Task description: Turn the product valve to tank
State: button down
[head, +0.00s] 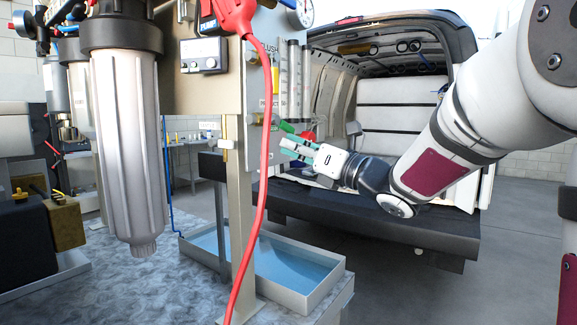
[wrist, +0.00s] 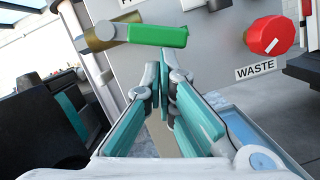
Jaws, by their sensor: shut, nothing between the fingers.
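A valve with a green lever handle (wrist: 158,36) sits on a grey panel in the wrist view. Its brass body is at the handle's left end, and the handle lies nearly level, pointing right. A label above it is cut off by the frame edge. The green handle also shows small in the head view (head: 287,127). My gripper (wrist: 162,88) has its teal-padded fingers shut and empty, with the tips just below the green handle. I cannot tell whether they touch it. In the head view my gripper (head: 289,147) is beside the panel, just below the green handle.
A red knob (wrist: 271,33) with a WASTE label (wrist: 256,70) is to the right on the panel. A shallow tray of blue water (head: 325,292) lies below. A red cable (head: 267,130) hangs in front of the panel post. An open van (head: 400,100) stands behind.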

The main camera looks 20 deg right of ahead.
jog(key=n+b, duration=0.1)
jog(key=b, duration=0.1)
jog(key=d+n+y+b, duration=0.1)
jog(key=n+b, duration=0.1)
jog(key=b, duration=0.1)
jog(key=w+r+n+b, duration=0.1)
jog(key=b, duration=0.2)
jog(key=shift+d+n+g+y, duration=0.15)
jog(key=shift+n+g+y, duration=0.15)
jog(key=shift+g, duration=0.1)
jog(key=shift+r+b, duration=0.25)
jog(key=shift+b, duration=0.3)
